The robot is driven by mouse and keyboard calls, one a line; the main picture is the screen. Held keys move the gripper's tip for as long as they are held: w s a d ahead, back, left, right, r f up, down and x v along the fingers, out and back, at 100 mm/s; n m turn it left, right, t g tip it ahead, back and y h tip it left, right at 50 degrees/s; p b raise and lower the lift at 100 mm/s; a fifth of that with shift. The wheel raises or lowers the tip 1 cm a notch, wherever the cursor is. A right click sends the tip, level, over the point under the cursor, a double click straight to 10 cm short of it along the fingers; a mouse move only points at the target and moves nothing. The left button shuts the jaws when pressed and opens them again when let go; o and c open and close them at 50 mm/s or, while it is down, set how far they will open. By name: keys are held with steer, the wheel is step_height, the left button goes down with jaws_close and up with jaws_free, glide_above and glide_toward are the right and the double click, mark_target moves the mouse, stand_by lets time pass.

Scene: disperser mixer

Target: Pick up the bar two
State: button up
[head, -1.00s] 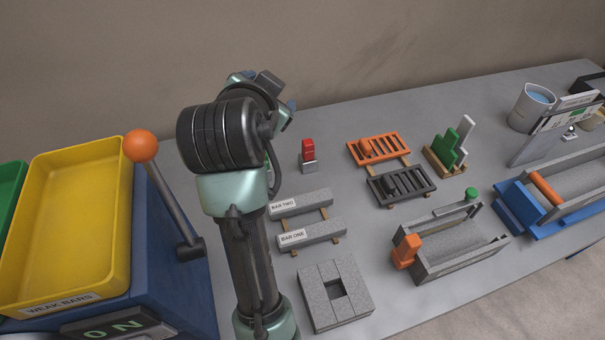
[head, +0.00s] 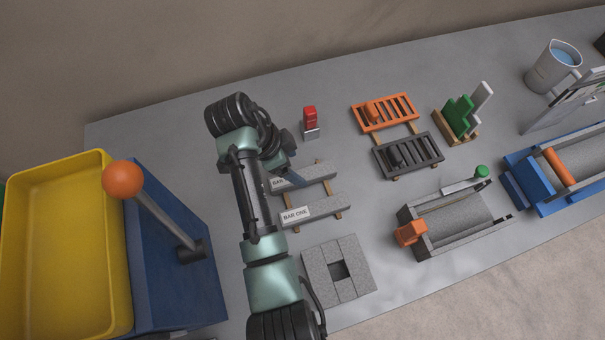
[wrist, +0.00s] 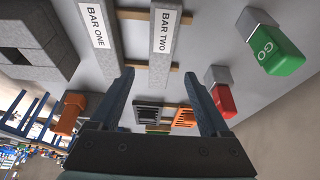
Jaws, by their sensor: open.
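Bar two (head: 316,175) is a grey speckled bar with a white label, lying across wooden supports. My gripper (head: 292,174) is at its labelled left part in the head view and hides some of the label. In the wrist view, bar two (wrist: 161,65) runs down between my two open fingers (wrist: 160,80), with nothing gripped. I cannot tell how far above the bar the fingertips are. Bar one (head: 318,210), a similar labelled bar, lies parallel and nearer the front; it also shows in the wrist view (wrist: 106,52), left of the left finger.
A red block on a grey base (head: 310,120) stands behind bar two. Orange (head: 398,112) and dark (head: 425,153) slotted racks lie to the right. A square grey block with a hole (head: 320,272) is in front. A yellow tray (head: 60,255) and an orange-knobbed lever (head: 123,179) stand left.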

mark_target(303, 175)
steer(key=shift+a+p+x, duration=0.1)
steer(key=shift+p+x, duration=0.15)
steer(key=shift+x, duration=1.05)
steer(key=shift+a+p+x, duration=0.15)
steer(key=shift+p+x, duration=0.05)
steer(key=shift+x, duration=1.15)
steer(key=shift+s, duration=0.1)
jaws_close()
